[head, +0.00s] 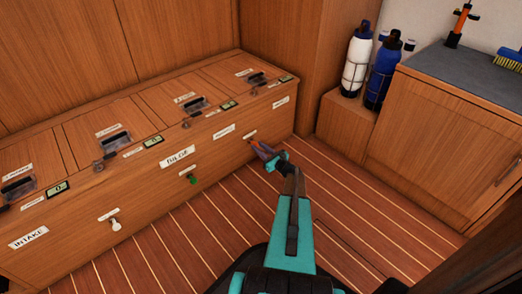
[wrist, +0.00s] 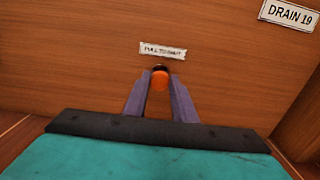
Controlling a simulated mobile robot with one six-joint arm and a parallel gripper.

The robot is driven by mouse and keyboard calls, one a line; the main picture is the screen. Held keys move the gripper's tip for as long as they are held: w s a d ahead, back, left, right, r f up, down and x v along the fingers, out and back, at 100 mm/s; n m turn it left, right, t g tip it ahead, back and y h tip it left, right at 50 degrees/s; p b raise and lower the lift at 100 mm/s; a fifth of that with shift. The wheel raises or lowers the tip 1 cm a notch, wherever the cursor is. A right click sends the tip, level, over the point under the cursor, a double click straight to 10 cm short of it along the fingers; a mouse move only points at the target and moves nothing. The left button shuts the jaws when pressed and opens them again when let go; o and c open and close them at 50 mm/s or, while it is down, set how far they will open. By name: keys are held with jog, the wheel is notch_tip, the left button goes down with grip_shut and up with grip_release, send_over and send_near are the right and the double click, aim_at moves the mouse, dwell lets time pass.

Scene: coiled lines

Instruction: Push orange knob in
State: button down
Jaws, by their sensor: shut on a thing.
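The orange knob (wrist: 160,80) sits on the wooden front panel, just below a small white label (wrist: 163,50) in the wrist view. My gripper (wrist: 160,88) has its two purple-grey fingers on either side of the knob, shut on it. In the head view my gripper (head: 262,150) reaches the front of the wooden bench near its right end. There the knob is mostly hidden by the fingers. How far the knob stands out from the panel cannot be told.
A green knob (head: 192,180) and a white knob (head: 115,225) are on the same bench front, further left. A "DRAIN 19" label (wrist: 289,13) is at upper right in the wrist view. White and blue bottles (head: 383,70) stand at right. The striped floor (head: 350,215) is clear.

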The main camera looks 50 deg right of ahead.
jog(key=shift+w, duration=0.55)
jog(key=c, duration=1.5)
grip_release()
jog(key=shift+o, duration=0.2)
jog(key=shift+s, duration=0.1)
jog(key=shift+s+r+p, duration=0.1)
jog(key=shift+s+p, duration=0.3)
jog(key=shift+s, duration=0.35)
jog(key=s+a+p, duration=0.1)
jog(key=s+p, duration=0.3)
jog(key=s, duration=0.8)
jog(key=shift+a, duration=0.4)
